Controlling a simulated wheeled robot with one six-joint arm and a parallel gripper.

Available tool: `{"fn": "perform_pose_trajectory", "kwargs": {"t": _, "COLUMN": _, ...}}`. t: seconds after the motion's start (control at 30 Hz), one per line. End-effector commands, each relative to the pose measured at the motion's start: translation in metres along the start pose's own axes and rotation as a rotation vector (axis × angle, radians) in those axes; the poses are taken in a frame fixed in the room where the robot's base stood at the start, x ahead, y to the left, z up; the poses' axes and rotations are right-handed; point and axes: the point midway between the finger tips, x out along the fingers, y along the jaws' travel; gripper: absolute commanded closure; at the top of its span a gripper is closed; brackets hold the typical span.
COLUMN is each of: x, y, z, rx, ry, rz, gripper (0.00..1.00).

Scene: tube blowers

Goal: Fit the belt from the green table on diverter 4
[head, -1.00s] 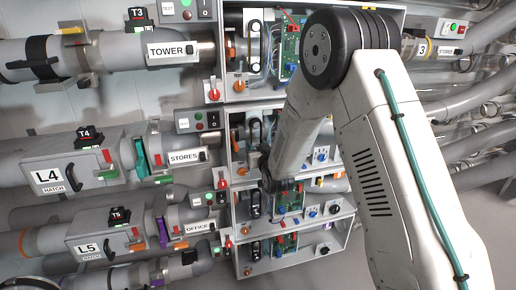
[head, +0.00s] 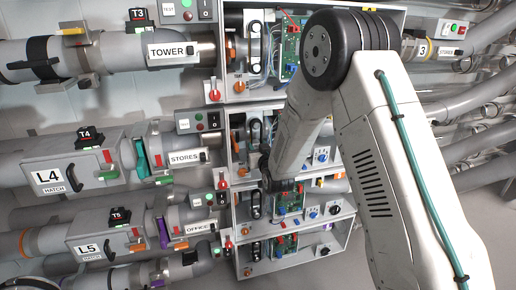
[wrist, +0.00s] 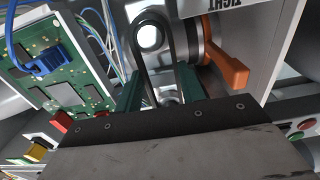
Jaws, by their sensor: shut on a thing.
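In the wrist view, a thin black belt (wrist: 136,55) forms a loop whose closed end passes around a pulley with a bright round face (wrist: 151,37). The belt runs down from the pulley to my gripper (wrist: 158,92). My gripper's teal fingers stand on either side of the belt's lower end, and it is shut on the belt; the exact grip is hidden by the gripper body. In the head view, my forearm reaches to the open diverter cabinet (head: 222,135) in the T4 row, and my fingers are hidden there. The green table is not in view.
An orange lever (wrist: 226,63) sits close right of the pulley, beside an upside-down "TIGHT" label (wrist: 226,3). A green circuit board (wrist: 52,62) with a blue connector stands left. Other open cabinets lie above and below in the head view. Grey pipes (head: 470,100) crowd the right.

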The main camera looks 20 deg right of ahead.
Motion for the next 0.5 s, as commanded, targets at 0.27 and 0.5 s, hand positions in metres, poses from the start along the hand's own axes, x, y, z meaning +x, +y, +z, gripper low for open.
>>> {"fn": "perform_pose_trajectory", "kwargs": {"t": 0.27, "x": 0.0025, "y": 0.0001, "z": -0.0001, "rx": 0.0, "ry": 0.0, "rz": 0.0, "gripper": 0.35}}
{"fn": "perform_pose_trajectory", "kwargs": {"t": 0.5, "x": 0.0006, "y": 0.0, "z": 0.0001, "rx": 0.0, "ry": 0.0, "rz": 0.0, "gripper": 0.35}}
